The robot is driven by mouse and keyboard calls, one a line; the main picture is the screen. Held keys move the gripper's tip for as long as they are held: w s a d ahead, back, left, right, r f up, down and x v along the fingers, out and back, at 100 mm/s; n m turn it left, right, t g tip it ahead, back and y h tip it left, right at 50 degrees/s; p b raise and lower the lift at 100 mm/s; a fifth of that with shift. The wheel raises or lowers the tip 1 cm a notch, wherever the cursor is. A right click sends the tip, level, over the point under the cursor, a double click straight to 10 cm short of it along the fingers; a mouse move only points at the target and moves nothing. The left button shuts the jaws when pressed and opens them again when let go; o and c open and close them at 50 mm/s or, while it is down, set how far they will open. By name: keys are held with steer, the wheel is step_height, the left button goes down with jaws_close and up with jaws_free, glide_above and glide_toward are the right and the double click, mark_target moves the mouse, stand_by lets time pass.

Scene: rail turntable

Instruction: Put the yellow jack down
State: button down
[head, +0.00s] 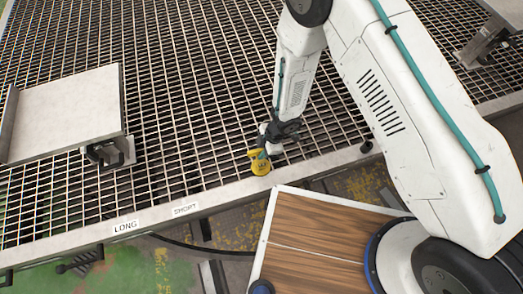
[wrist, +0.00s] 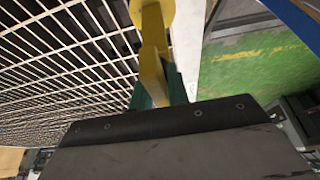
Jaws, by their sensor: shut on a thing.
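The yellow jack (head: 259,163) is small and yellow, with dark marking on its face. It is in my gripper (head: 265,150), near the front edge of the metal grating (head: 190,110). In the wrist view the yellow jack (wrist: 152,45) rises from between the green fingertips (wrist: 160,88), which are shut on it. Its upper end is cut off by the picture's top. I cannot tell whether the jack touches the grating or hangs just above it.
Labels LONG (head: 125,226) and SHORT (head: 186,209) sit on the grating's pale front rim. A grey plate (head: 65,112) stands at the left with a bracket (head: 108,153). Another bracketed part (head: 485,45) is at the upper right. The grating between them is mostly clear.

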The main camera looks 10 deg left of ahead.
steer(key=shift+f, duration=0.1)
steer(key=c, duration=1.3)
jaws_free()
steer(key=shift+c, duration=0.2)
steer(key=v, duration=1.2)
steer(key=shift+w, duration=0.1)
